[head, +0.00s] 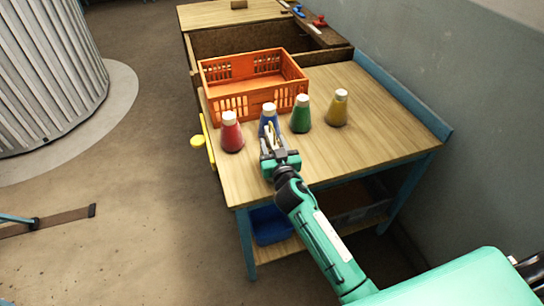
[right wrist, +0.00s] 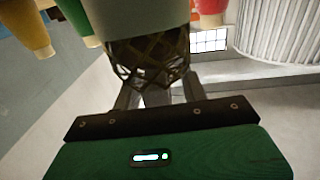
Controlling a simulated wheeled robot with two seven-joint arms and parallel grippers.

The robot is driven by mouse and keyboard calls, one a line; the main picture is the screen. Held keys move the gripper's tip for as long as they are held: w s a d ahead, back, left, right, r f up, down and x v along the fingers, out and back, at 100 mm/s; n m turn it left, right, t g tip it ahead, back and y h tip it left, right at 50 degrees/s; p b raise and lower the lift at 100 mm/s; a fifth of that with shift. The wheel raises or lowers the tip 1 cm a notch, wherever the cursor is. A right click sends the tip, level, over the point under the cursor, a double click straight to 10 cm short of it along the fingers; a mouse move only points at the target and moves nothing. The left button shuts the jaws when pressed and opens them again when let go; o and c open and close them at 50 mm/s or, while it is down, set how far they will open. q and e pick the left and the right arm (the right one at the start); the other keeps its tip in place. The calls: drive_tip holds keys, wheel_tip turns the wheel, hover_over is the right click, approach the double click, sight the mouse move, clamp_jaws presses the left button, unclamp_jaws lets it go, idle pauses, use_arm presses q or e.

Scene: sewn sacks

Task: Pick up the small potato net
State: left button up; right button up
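My right gripper (head: 271,143) is over the left part of the workbench, in front of a blue flask-shaped item (head: 268,124). In the right wrist view, a brown, dark-meshed net (right wrist: 148,55) lies at the fingers, below a large pale grey-green shape (right wrist: 135,12) at the top. I take the mesh for the small potato net, mostly hidden by the gripper in the head view. The fingers (right wrist: 160,92) stand apart, with light showing between them. I cannot tell whether they touch the net. My left gripper is not in view.
An orange crate (head: 240,110) stands behind. Red (head: 231,136), green (head: 301,118) and yellow (head: 337,110) flask-shaped items stand close by on the bench (head: 350,150). A wall (head: 440,75) rises at the right. The bench's right front is clear.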

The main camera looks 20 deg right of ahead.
clamp_jaws()
drive_tip(key=shift+r, duration=0.1)
idle(1.2)
